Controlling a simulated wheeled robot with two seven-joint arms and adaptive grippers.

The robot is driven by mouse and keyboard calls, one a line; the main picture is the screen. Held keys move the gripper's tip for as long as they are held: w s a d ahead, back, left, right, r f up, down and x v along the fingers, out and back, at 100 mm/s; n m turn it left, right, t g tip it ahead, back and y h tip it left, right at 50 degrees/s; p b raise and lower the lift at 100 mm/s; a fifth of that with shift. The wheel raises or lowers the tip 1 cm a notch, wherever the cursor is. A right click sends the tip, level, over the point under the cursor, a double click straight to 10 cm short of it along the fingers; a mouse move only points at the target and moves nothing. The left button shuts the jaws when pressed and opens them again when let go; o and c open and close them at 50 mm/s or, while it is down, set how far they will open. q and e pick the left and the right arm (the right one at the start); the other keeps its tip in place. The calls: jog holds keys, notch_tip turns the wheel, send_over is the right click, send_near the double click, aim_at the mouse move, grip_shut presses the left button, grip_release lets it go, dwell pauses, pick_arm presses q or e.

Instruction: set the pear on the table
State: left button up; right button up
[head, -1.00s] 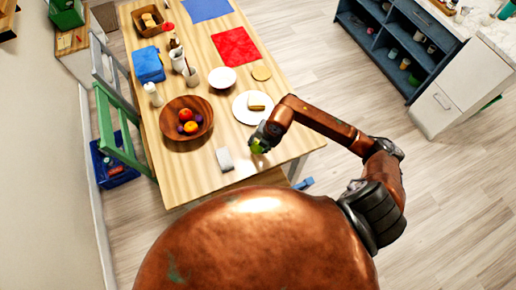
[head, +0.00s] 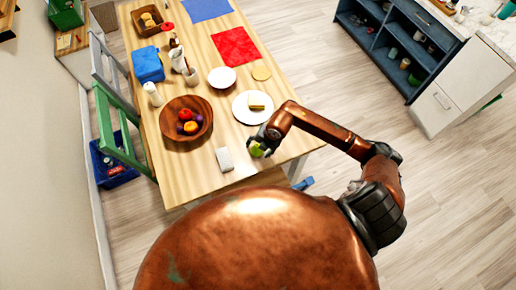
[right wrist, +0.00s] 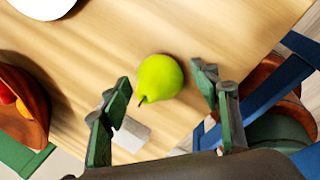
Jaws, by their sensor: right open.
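The green pear (right wrist: 160,78) shows in the right wrist view on the light wooden table (right wrist: 215,40), its stem pointing to the lower left. In the head view the pear (head: 257,150) is near the table's front right corner, partly hidden by my right gripper. My right gripper (right wrist: 160,90) is open, its two fingers apart on either side of the pear and not closed on it. The right gripper (head: 264,142) is low over the table in the head view. My left gripper is not in view.
A wooden bowl of fruit (head: 172,136) stands to the left of the pear. A small white block (head: 224,159) lies close by on the left. A white plate (head: 240,112) with food is just behind. A blue chair (right wrist: 268,88) is by the table edge.

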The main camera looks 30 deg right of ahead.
jog(key=shift+r, duration=0.1)
jog(key=v, duration=1.2)
jog(key=shift+p, duration=0.35)
